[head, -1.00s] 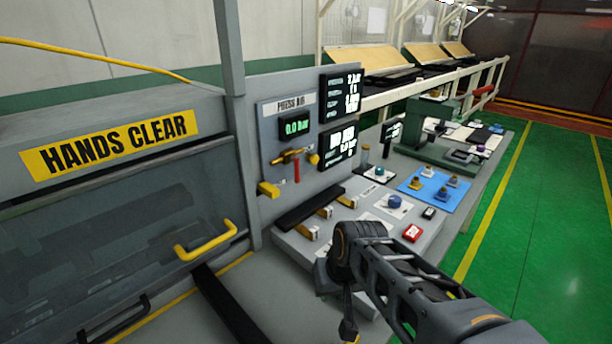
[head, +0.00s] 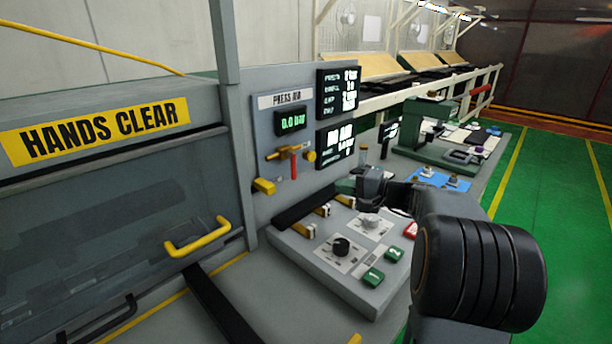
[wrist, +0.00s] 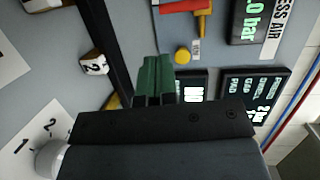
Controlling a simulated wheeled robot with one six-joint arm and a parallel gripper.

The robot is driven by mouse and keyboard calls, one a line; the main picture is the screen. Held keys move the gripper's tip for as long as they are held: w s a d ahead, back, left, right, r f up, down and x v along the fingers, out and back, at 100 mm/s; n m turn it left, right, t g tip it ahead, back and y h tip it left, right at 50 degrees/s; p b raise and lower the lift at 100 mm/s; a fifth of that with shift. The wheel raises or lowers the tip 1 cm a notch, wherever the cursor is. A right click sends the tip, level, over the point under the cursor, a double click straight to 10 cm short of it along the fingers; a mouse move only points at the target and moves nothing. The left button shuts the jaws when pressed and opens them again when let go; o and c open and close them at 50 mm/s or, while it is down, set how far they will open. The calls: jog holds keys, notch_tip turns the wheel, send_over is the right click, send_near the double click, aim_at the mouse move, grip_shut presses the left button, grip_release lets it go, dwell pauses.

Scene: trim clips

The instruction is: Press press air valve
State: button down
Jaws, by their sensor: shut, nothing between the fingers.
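The press air valve is a brass fitting (head: 285,152) with a red lever (head: 294,168) hanging down, on the grey panel below a green 0.0 bar readout (head: 291,121). In the wrist view the red lever (wrist: 183,6) shows at the top edge, beside the brass part (wrist: 204,22). A yellow round knob (wrist: 182,56) is beside it. My gripper (head: 345,186) is to the right of and below the valve, apart from it. In the wrist view its green fingers (wrist: 155,68) are shut together and empty.
A console with a black knob (head: 341,247), green buttons (head: 373,277) and yellow-and-white switches (head: 304,230) lies below. Dark screens (head: 338,93) stand right of the valve. A yellow block (head: 264,186) juts out at the panel's lower left. A yellow door handle (head: 198,237) sticks out farther left.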

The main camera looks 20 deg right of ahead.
aim_at(294, 167)
jog(key=shift+w+d+r+m+t, duration=0.2)
jog(key=shift+d+t, duration=0.1)
jog(key=shift+d, duration=0.25)
jog(key=shift+w+d+r+m+t, duration=0.15)
jog(key=shift+d+t, duration=0.15)
jog(key=shift+d, duration=0.2)
jog(key=shift+w+d+r+m+t, duration=0.1)
jog(key=shift+w+d+r+t, duration=0.15)
jog(key=shift+d, duration=0.3)
jog(key=shift+f, duration=0.1)
jog(key=s+a+p+x, duration=0.1)
jog(key=s+a+x, duration=0.1)
jog(key=x, duration=1)
jog(key=shift+w+a+p, duration=0.35)
jog(key=shift+a, duration=0.05)
